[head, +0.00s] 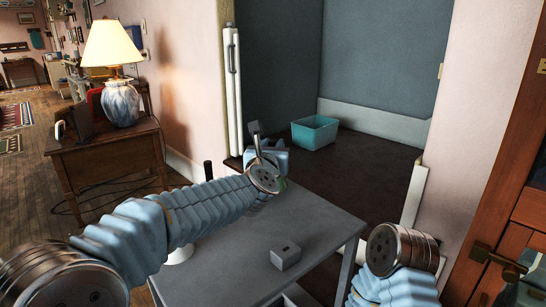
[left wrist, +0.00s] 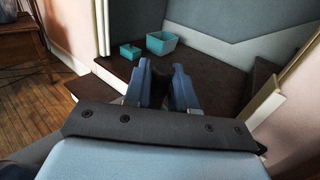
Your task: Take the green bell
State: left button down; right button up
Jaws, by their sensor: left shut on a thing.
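My left gripper (head: 275,156) is above the far edge of the grey table, in front of the dark-floored alcove. In the left wrist view its blue fingers (left wrist: 168,88) are closed on a dark upright piece (left wrist: 183,92), which looks like the bell's handle. In the head view a small green patch of the green bell (head: 283,184) shows just under the gripper; the rest is hidden by my wrist. My right arm shows at lower right, but its fingers are out of view.
A teal bin (head: 314,133) stands on the alcove's dark floor, with a small teal item (left wrist: 130,51) left of it in the wrist view. A grey block (head: 286,256) sits on the grey table (head: 325,232). A lamp (head: 121,90) stands on a wooden desk at left.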

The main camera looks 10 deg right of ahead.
pick_arm(q)
jog(key=s+d+r+p, duration=0.1)
jog(key=s+d+r, duration=0.2)
jog(key=s+r, duration=0.7)
jog(key=s, duration=0.3)
jog(key=shift+s+d, duration=0.25)
jog(key=shift+s, duration=0.1)
jog(key=c, duration=1.5)
grip_release()
jog(key=shift+c, duration=0.2)
grip_shut()
